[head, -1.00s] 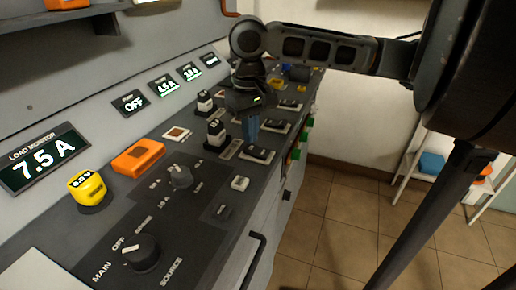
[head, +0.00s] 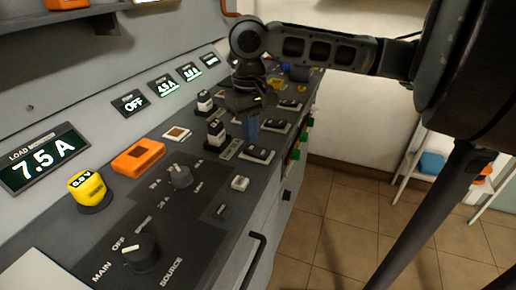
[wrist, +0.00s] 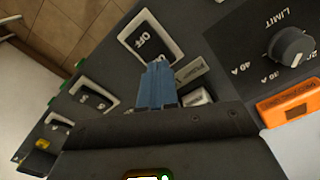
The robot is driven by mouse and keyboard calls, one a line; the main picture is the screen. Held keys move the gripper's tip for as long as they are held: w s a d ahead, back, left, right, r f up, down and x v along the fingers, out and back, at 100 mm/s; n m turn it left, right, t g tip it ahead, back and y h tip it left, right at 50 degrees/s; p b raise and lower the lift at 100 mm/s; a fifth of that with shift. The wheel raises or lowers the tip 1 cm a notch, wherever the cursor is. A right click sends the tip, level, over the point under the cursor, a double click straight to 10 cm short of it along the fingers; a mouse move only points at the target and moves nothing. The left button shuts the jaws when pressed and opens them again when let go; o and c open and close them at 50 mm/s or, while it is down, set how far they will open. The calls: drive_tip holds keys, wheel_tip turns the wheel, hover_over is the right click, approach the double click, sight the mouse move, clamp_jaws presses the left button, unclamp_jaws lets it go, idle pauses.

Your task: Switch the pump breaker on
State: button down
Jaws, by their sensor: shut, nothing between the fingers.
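The pump display (head: 133,103) on the back panel reads OFF. A row of dark rocker breakers runs along the right edge of the sloping console. The nearest rocker (head: 258,154) fits the one in the wrist view (wrist: 150,38), where the word OFF can be read on its face.
Black-and-white upright switches (head: 215,133) stand just left of the gripper. A source knob (head: 140,252), a limit knob (head: 180,176), an orange box (head: 138,158) and a yellow meter (head: 90,190) sit nearer. A handle (head: 254,262) juts from the console's front.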

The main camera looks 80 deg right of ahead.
sight(250, 147)
drive_tip(key=shift+f+b, duration=0.6)
drive_tip(key=shift+f, duration=0.4)
idle(0.5)
drive_tip(key=shift+r, duration=0.15)
wheel_tip(250, 147, up, 7)
drive_tip(key=p, duration=0.7)
idle(0.6)
